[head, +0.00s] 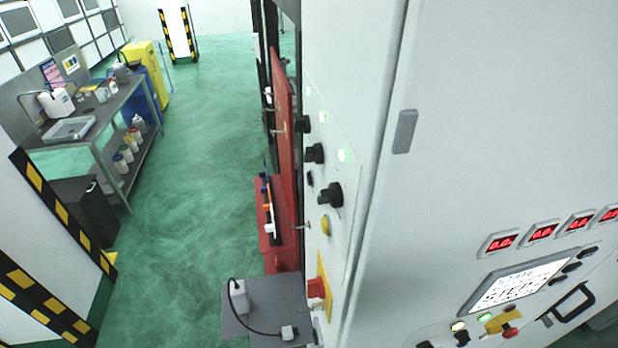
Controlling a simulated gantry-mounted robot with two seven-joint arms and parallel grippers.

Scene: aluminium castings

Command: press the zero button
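A large light-grey cabinet (470,120) fills the right side of the head view. Its front carries several red digital displays (501,243), a lit screen (515,285), a lit yellow button (459,326), a lit green button (485,318) and a red mushroom button (510,331) on a yellow plate. Its narrow side panel has black rotary knobs (330,195), green lights (343,155), a yellow button (325,225) and a red mushroom button (316,288). I cannot read a zero label on any button. Neither gripper is in view.
A red unit (272,225) and a grey plate (262,320) with a cabled box stand left of the side panel. A workbench (110,120) and striped posts (60,205) stand at the left. The green floor (195,180) between is clear. A black handle (572,302) projects from the cabinet.

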